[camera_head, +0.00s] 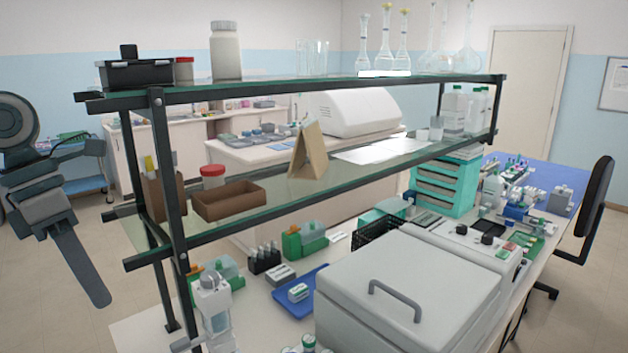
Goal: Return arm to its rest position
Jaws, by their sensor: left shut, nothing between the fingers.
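My left arm comes in at the left edge, with a dark round joint at the top. My left gripper (84,268) hangs below it in the open space left of the shelf rack, pointing down and slightly right. Its fingers show as one long dark piece with no gap between them. It is shut and holds nothing. It appears apart from the rack and the bench. My right gripper is not in view.
A two-tier glass shelf rack (172,165) with dark posts stands right of the gripper. Bottles and glassware stand on it. A large grey lidded machine (400,285) and a blue tray (285,305) sit on the bench below. Open floor (60,320) lies beneath the gripper.

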